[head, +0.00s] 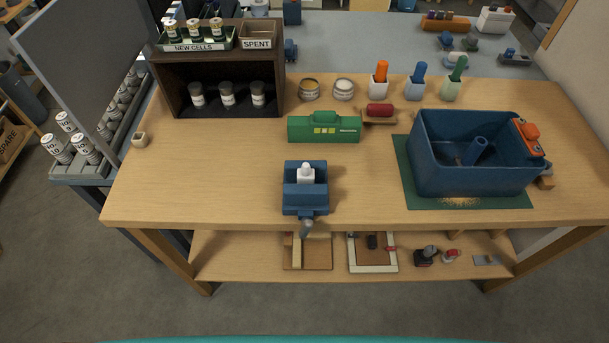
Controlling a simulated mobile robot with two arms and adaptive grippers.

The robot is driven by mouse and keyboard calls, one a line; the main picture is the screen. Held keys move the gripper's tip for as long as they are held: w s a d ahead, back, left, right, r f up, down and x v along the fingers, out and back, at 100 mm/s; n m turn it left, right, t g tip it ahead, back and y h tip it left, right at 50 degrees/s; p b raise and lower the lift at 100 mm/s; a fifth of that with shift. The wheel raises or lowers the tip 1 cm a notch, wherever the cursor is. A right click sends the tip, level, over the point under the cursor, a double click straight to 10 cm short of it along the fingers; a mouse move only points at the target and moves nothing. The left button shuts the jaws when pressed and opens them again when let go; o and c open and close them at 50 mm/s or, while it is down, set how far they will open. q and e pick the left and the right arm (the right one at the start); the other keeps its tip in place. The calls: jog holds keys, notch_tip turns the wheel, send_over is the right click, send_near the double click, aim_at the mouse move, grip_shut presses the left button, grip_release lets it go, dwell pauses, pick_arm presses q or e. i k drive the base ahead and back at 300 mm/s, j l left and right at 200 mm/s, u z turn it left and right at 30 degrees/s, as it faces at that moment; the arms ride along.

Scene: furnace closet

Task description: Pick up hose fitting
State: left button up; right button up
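No object is clearly recognisable as a hose fitting. A small white stepped piece (306,174) sits upright between the jaws of a blue vise (305,203) at the middle of the workbench's front edge, and it may be the fitting. A blue tube-like piece (475,151) leans inside a large blue open bin (436,185) at the right; whether it is part of the bin I cannot tell. Neither of my grippers shows in the head view.
A green box (323,129) lies behind the vise. A dark shelf unit (277,72) holding jars stands at the back left. Cans and colored-handled tools (381,80) line the back. The wooden benchtop (195,180) is clear left of the vise. A lower shelf (225,262) holds several items.

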aim_at(306, 174)
jog(key=j+z, duration=0.2)
jog(key=z, duration=0.2)
jog(key=k+j+z, duration=0.15)
jog(key=z, duration=0.2)
jog(key=k+j+z, duration=0.1)
jog(key=z, duration=0.3)
